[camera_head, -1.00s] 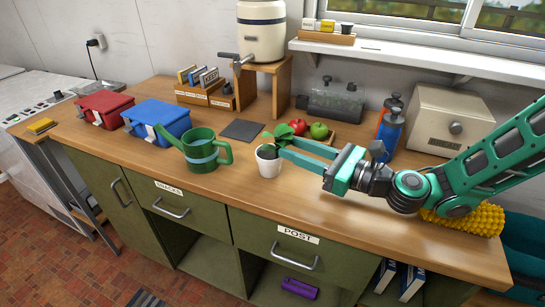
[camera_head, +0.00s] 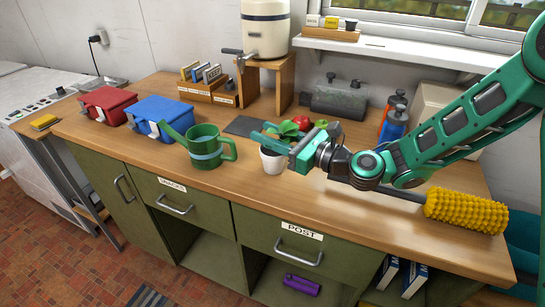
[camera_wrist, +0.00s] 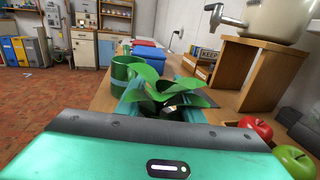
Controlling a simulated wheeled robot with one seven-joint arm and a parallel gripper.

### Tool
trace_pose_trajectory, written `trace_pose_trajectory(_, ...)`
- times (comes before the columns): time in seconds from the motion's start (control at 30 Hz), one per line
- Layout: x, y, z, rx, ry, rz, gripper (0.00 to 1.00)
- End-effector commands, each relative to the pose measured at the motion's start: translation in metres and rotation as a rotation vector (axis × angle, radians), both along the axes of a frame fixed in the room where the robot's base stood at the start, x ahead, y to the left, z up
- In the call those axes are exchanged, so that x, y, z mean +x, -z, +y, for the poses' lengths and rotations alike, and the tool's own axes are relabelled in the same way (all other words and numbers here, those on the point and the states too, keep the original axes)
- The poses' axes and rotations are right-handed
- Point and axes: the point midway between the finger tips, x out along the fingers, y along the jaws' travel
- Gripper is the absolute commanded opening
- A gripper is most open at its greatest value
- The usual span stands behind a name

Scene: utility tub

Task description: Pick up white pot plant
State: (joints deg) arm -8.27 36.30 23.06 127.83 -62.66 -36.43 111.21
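The white pot (camera_head: 272,162) stands upright on the wooden counter (camera_head: 345,215), right of the green watering can (camera_head: 207,147). Its green leaves (camera_head: 289,128) show behind my gripper. My gripper (camera_head: 268,138) is at the plant, with its fingers level with the top of the pot. In the wrist view, the leaves (camera_wrist: 165,82) fill the space between the two teal fingers (camera_wrist: 162,103), which are apart with the plant between them. The pot wall is hidden there, and I see no firm grip on it.
Red and green apples (camera_head: 321,124) lie close behind the plant. A dark flat mat (camera_head: 243,126) lies to the left. A blue bottle (camera_head: 392,128) and a yellow duster (camera_head: 466,211) are at the right. The counter front is clear.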

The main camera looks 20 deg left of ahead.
Motion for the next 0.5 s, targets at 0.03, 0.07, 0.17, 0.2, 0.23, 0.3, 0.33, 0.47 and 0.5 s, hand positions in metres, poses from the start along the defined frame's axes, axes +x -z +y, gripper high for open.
trace_pose_trajectory(0.03,0.0002,0.0000,-0.0005,0.000,0.001,0.000,0.34)
trace_pose_trajectory(0.07,0.0003,0.0000,-0.0007,0.000,0.001,0.000,0.32)
trace_pose_trajectory(0.17,0.0010,0.0000,-0.0016,0.000,0.002,0.000,0.08)
trace_pose_trajectory(0.2,0.0010,0.0000,-0.0016,0.000,0.002,0.000,0.00)
trace_pose_trajectory(0.23,0.0009,0.0000,-0.0016,0.000,0.002,0.000,0.00)
trace_pose_trajectory(0.3,0.0009,0.0000,-0.0017,0.000,0.002,0.000,0.00)
trace_pose_trajectory(0.33,0.0008,0.0000,-0.0017,0.000,0.002,0.000,0.00)
trace_pose_trajectory(0.47,0.0013,0.0000,-0.0028,0.000,0.003,0.000,0.00)
trace_pose_trajectory(0.5,0.0014,0.0000,-0.0030,0.000,0.004,0.000,0.00)
